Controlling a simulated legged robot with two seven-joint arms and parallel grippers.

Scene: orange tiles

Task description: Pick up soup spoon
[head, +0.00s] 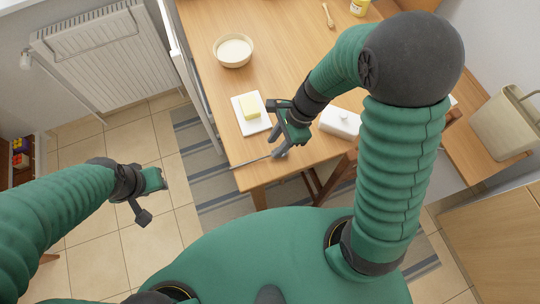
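A thin metal utensil (250,161) lies near the front edge of the wooden table, partly hidden by my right gripper (279,150). I cannot tell whether it is the soup spoon, as its right end is covered. My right gripper points down at the right end of the utensil; I cannot tell whether its fingers are closed on it. A small wooden-coloured spoon-like utensil (328,15) lies at the far side of the table. My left gripper (157,181) is over the tiled floor, left of the table and away from the utensils; its finger opening is unclear.
On the table (285,45) are a cream-filled bowl (233,51), butter (250,106) on a white plate (240,117), a white lidded dish (340,122) and a yellow jar (359,7). The table's middle is clear.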

